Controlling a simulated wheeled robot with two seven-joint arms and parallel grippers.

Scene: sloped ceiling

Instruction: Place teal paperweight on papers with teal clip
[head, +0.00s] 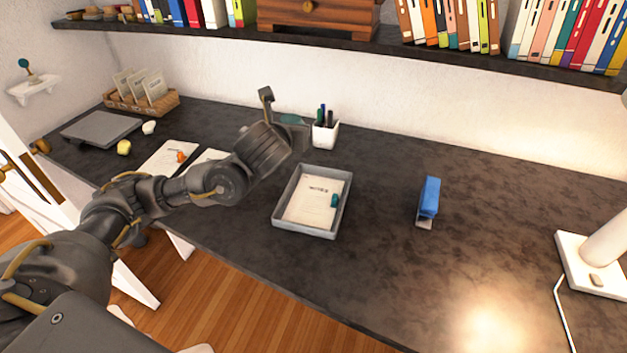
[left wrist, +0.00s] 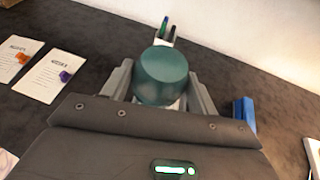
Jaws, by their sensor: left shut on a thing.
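My left gripper (head: 294,126) reaches in over the desk and is shut on the teal paperweight (left wrist: 162,76). In the left wrist view, the round paperweight sits between the two fingers (left wrist: 160,88). In the head view only a teal sliver of the paperweight (head: 292,118) shows, above the desk behind the tray. The papers with the teal clip (head: 312,200) lie in a shallow grey tray (head: 279,217) in the middle of the desk. The teal clip (head: 334,200) is at the papers' right edge. The right gripper is not in view.
A white pen cup (head: 326,135) stands behind the tray. A blue stapler (head: 429,198) stands to the right. Papers with an orange clip (head: 166,160) lie left, partly beside my arm. A lamp (head: 600,262) is at far right. Desk between tray and stapler is clear.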

